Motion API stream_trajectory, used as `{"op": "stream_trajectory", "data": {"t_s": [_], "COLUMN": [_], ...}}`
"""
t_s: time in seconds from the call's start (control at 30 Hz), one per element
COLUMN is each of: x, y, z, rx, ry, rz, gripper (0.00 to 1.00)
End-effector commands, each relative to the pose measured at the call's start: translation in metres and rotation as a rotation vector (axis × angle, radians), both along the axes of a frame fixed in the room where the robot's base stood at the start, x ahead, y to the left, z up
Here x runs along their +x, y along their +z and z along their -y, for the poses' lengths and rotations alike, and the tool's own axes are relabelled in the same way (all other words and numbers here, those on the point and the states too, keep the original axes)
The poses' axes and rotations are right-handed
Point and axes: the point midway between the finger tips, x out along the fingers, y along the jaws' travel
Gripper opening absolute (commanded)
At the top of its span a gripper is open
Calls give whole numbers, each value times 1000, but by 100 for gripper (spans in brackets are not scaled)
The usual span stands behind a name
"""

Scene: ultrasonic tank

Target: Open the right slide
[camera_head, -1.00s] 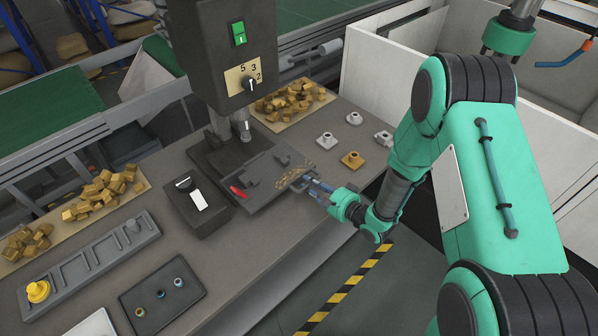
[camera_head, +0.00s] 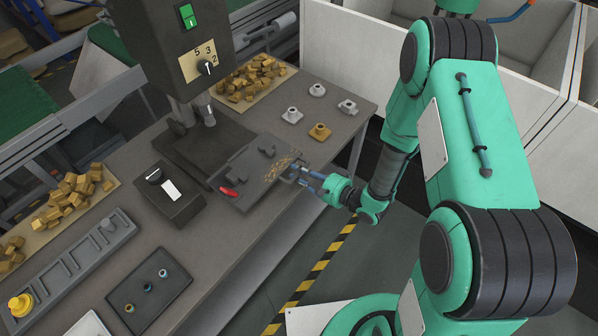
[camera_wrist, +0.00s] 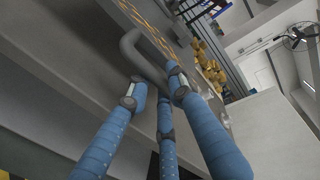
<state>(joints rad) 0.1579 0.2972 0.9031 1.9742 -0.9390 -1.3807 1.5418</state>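The right slide (camera_head: 256,186) is a dark grey plate with brassy chips along its right part. It extends out from the dark base under the press head toward the table's front edge. Its bent grey handle (camera_wrist: 154,62) is large in the wrist view. My gripper (camera_head: 302,175) is at the slide's outer end, and its blue fingers (camera_wrist: 155,92) reach around the handle. The fingers look closed on it, though the exact contact is partly hidden. A red-handled part (camera_head: 228,191) lies at the slide's left edge.
The press head (camera_head: 190,45) stands above the base. A black control box (camera_head: 168,193) is left of the slide. Several small flanged parts (camera_head: 318,130) stand behind it, beside a tray of brass blocks (camera_head: 248,80). Striped floor (camera_head: 320,265) is clear beyond the table's front edge.

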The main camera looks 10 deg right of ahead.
Motion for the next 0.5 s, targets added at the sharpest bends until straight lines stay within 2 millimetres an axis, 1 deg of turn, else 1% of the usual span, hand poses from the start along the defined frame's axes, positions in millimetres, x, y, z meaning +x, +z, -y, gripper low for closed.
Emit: {"op": "stream_trajectory", "data": {"t_s": [0.03,0.07,0.5], "x": [0,0,-1], "y": [0,0,1], "z": [0,0,2], "rx": [0,1,1], "ry": [0,0,-1], "rz": [0,1,1], "gripper": [34,37,37]}}
